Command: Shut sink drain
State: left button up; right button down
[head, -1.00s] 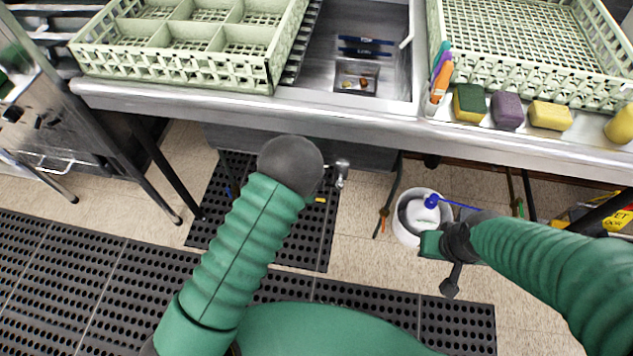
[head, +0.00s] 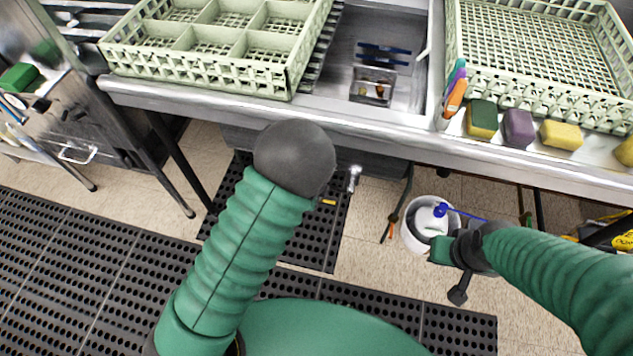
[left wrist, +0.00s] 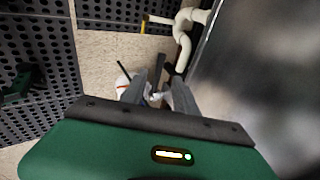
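The sink basin (head: 400,60) holds a recessed drain area (head: 371,87) with small orange and yellow scraps. Under the sink, a pale pipe fitting (head: 353,178) hangs near a small yellow bar (head: 327,202). In the left wrist view a curved white pipe (left wrist: 187,30) shows with a yellow bar (left wrist: 156,20) beside it. My left gripper (left wrist: 159,92) has its fingers apart, below the pipe in the picture and not touching it; its fingers are hidden by my arm in the head view. My right gripper (head: 455,270) is near a white bucket; its finger opening is unclear.
Green racks stand left (head: 200,75) and right (head: 540,60) of the basin. Sponges (head: 518,128) and markers (head: 454,95) line the counter edge. A white bucket (head: 413,242) with a blue-topped item sits on the floor.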

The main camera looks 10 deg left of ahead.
pick_arm(q)
jog(key=v, duration=0.5)
jog(key=shift+s+r+p, duration=0.15)
jog(key=shift+r+p, duration=0.05)
jog(key=shift+p, duration=0.2)
jog(key=s+a+r+n+g+y, duration=0.1)
jog(key=s+a+r+n+g, duration=0.1)
jog(key=s+a+r+n, duration=0.45)
jog(key=s+a+r+n+g+y, duration=0.15)
jog(key=s+r+n, duration=0.25)
jog(key=s+n, duration=0.65)
notch_tip(320, 180, up, 16)
jog(key=w+n+p, duration=0.1)
jog(key=p, duration=1.4)
jog(key=shift+d+f+n+g+h, duration=0.25)
jog(key=shift+n+g+h, duration=0.1)
jog(key=shift+h, duration=0.1)
